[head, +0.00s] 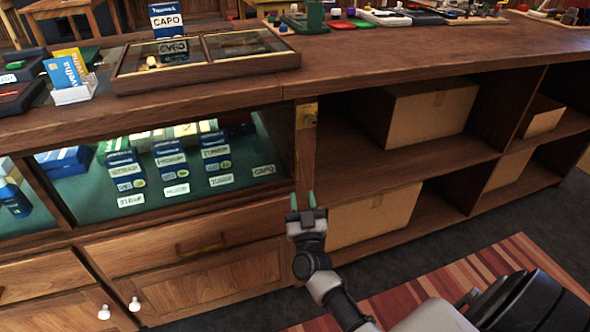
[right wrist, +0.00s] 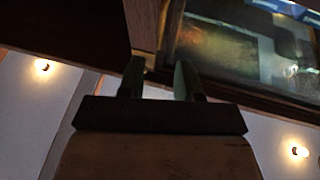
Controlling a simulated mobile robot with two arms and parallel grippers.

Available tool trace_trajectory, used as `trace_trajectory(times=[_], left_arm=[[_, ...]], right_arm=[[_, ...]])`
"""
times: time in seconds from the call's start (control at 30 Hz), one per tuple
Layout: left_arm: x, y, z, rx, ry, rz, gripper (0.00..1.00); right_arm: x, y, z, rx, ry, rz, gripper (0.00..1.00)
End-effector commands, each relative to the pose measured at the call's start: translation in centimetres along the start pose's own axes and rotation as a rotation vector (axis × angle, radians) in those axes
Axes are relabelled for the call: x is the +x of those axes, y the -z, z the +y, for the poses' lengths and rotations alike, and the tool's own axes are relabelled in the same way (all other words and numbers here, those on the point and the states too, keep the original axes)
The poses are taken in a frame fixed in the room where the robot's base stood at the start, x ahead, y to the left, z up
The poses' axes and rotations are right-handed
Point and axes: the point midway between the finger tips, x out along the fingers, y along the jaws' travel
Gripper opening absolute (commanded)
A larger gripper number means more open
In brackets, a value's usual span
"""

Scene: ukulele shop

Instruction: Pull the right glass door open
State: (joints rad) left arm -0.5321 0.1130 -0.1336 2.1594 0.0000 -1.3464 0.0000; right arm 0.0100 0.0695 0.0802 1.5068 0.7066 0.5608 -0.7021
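The right glass door (head: 215,190) is on the front of the counter's display case, left of a wooden post (head: 306,160). Tuner and capo boxes show behind its glass. It looks closed, though its edges are hard to make out. A small brass fitting (head: 307,115) is at the top of the post. My right gripper (head: 302,201) is in front of the post's lower part, with its green fingertips pointing up and apart. In the right wrist view, the fingers (right wrist: 160,80) are apart below the wood edge and the glass (right wrist: 220,50). I cannot tell whether they touch it. My left gripper is not in view.
Open shelves with cardboard boxes (head: 430,112) are right of the post. A drawer (head: 190,250) and cupboard doors with white knobs (head: 134,304) are below the glass. The countertop holds a glass-topped case (head: 200,72) and a card holder (head: 72,90). A striped rug (head: 500,275) lies in front.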

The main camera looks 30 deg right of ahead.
Motion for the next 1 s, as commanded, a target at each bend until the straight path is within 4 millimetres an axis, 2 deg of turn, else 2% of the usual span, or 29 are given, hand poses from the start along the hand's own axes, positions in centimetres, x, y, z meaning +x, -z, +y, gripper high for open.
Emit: trace_trajectory(times=[0.3,0.5,0.67,0.93,1.0], left_arm=[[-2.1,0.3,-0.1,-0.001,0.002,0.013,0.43],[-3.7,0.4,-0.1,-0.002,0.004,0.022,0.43],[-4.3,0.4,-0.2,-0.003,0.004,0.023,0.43],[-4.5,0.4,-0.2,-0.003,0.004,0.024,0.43],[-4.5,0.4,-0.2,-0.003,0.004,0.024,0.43]], right_arm=[[5.9,-0.1,0.0,0.0,0.002,0.0,0.34],[8.7,-0.1,-0.1,-0.001,0.003,-0.001,0.34],[9.7,-0.1,-0.1,-0.001,0.004,-0.002,0.34],[9.8,-0.1,-0.1,-0.001,0.004,-0.003,0.34],[9.8,-0.1,-0.1,-0.001,0.004,-0.003,0.25]])
